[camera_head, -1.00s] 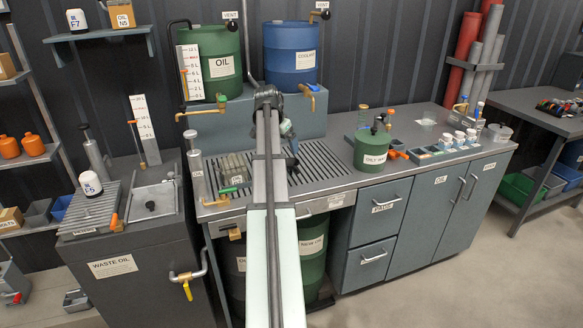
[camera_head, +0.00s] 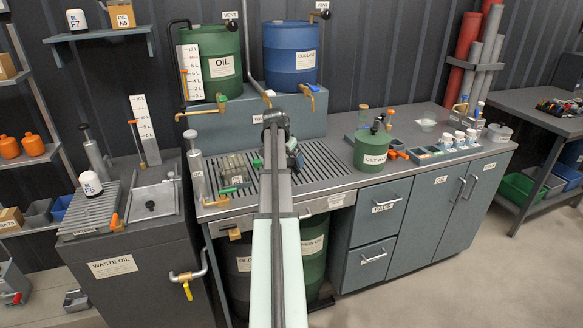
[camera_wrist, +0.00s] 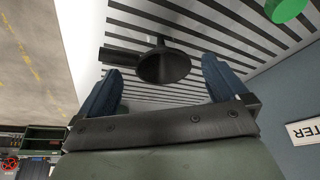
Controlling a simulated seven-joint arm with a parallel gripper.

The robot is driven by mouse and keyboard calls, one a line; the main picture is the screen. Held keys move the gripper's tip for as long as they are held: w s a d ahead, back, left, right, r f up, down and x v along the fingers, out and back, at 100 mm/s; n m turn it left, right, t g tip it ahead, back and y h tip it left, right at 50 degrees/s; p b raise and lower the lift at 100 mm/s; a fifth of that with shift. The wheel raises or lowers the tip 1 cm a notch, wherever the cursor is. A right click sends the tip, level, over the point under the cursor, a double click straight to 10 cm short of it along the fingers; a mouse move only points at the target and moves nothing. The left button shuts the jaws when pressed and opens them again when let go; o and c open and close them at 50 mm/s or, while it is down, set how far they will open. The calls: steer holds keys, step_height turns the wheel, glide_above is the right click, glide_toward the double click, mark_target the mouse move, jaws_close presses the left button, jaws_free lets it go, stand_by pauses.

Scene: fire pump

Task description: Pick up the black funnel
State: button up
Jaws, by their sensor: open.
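In the wrist view, the black funnel (camera_wrist: 166,68) sits at the slatted grate with its wide round mouth facing the camera. A dark cylindrical piece (camera_wrist: 120,57) shows just left of it; I cannot tell if it is part of the funnel. My gripper (camera_wrist: 163,78) is open, with one blue finger on each side of the funnel and visible gaps. I cannot tell how far it is from the funnel in depth. In the head view, my gripper (camera_head: 294,160) hangs over the grate (camera_head: 320,172), and the funnel is hidden or not distinguishable behind my arm.
A green oily-waste can (camera_head: 371,150) stands right of the grate. A glass-jar-like box (camera_head: 234,170) sits on the grate's left. Behind are a green oil drum (camera_head: 212,62) and a blue coolant drum (camera_head: 291,58) with brass taps. White-capped jars (camera_head: 459,138) stand further right.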

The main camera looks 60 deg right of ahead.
mark_target(291, 162)
steer(key=x, duration=0.4)
steer(key=shift+w+d, duration=0.15)
steer(key=shift+c, duration=0.3)
steer(key=c, duration=1)
steer(key=shift+r, duration=0.15)
